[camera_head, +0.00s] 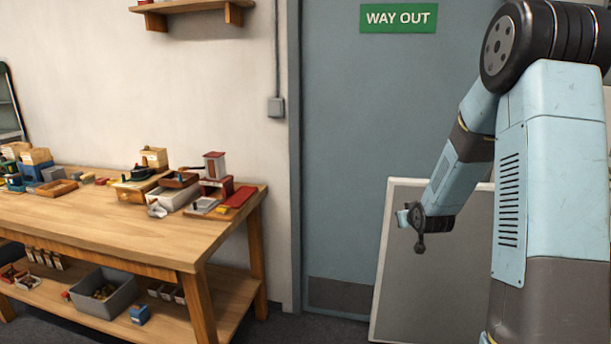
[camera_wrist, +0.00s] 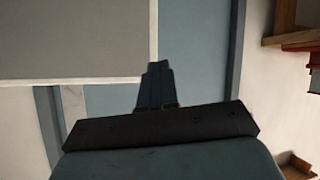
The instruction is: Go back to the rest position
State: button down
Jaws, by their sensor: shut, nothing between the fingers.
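My gripper shows in the wrist view (camera_wrist: 156,84) as dark fingers close together, shut, with nothing between them. In the head view my arm is folded at the right, and its far end hangs in the air in front of the grey door (camera_head: 345,150) and a leaning grey panel (camera_head: 425,290). The fingers are too small there to make out clearly. In the wrist view the grey panel (camera_wrist: 70,35) fills the upper left, behind the fingers. The arm end is well to the right of the wooden workbench (camera_head: 90,225) and apart from it.
Several small boxes and trays stand on the workbench. A grey bin (camera_head: 105,292) sits on its lower shelf. A wall shelf (camera_head: 190,8) is at the top left, and a green WAY OUT sign (camera_head: 398,18) is on the door. Floor shows between bench and panel.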

jog(key=s+a+r+m+g, duration=0.1)
jog(key=s+a+r+g, duration=0.3)
jog(key=s+r, duration=1.3)
jog(key=s+a+r+g, duration=0.1)
jog(key=s+a, duration=0.1)
jog(key=s, duration=1)
jog(key=s+a+r+m+g, duration=0.1)
jog(key=s+a, duration=0.1)
jog(key=s, duration=1)
jog(key=shift+s+r+g, duration=0.3)
jog(key=shift+s+r, duration=0.05)
jog(key=shift+r, duration=0.05)
